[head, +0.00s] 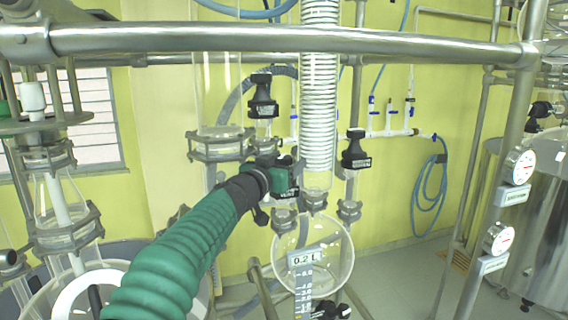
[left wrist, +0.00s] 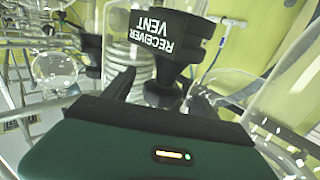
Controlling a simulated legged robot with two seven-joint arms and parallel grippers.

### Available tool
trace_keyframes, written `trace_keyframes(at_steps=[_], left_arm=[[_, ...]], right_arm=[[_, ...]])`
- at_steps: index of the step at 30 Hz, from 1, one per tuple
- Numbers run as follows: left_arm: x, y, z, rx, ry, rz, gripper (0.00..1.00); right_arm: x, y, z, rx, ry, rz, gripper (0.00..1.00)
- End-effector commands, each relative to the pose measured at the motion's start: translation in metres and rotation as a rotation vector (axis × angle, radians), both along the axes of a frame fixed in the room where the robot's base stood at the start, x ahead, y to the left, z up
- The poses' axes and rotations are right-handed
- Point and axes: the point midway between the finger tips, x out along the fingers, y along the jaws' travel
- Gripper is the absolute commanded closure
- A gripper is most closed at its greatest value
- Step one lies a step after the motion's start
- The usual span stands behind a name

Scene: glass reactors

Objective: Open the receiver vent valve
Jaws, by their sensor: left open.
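The receiver vent valve is a black handle with white "RECEIVER VENT" lettering, upside down in the left wrist view (left wrist: 158,40). Its narrower neck lies between the two dark fingers of my left gripper (left wrist: 163,92), which are apart. In the head view my left gripper (head: 274,177), green and black on a green ribbed arm, is at the glassware above the round receiver flask (head: 312,262). It partly hides the labelled black valve handle (head: 291,190) there. Whether a finger touches the handle cannot be told. My right gripper is not in view.
Other black valve handles stand close by, at upper left (head: 263,96) and right (head: 355,150). A steel rail (head: 290,40) crosses above. A coiled glass condenser (head: 319,100) rises just behind the gripper. Gauges (head: 520,166) are at far right. Open floor shows at lower right.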

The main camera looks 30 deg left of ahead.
Motion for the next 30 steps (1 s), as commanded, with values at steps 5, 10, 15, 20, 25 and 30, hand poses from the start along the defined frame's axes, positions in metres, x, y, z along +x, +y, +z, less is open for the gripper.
trace_keyframes(at_steps=[5, 10, 15, 20, 25, 30], left_arm=[[0.0, 0.001, -0.001, 0.0, 0.001, 0.002, 0.44], [0.0, 0.001, -0.001, 0.0, 0.001, 0.002, 0.66], [-0.001, 0.002, -0.001, -0.001, 0.002, 0.003, 0.88], [-0.001, 0.002, -0.001, -0.001, 0.002, 0.005, 0.96], [-0.001, 0.002, -0.001, 0.002, -0.003, 0.029, 0.96], [0.0, 0.001, -0.002, 0.003, -0.007, 0.1, 0.96]], right_arm=[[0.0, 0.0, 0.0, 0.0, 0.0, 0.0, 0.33], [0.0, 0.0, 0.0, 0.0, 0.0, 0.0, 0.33], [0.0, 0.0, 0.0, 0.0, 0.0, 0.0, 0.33], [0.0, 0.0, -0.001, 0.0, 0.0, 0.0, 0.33], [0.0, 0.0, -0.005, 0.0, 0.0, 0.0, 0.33], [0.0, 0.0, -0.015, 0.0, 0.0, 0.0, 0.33]])
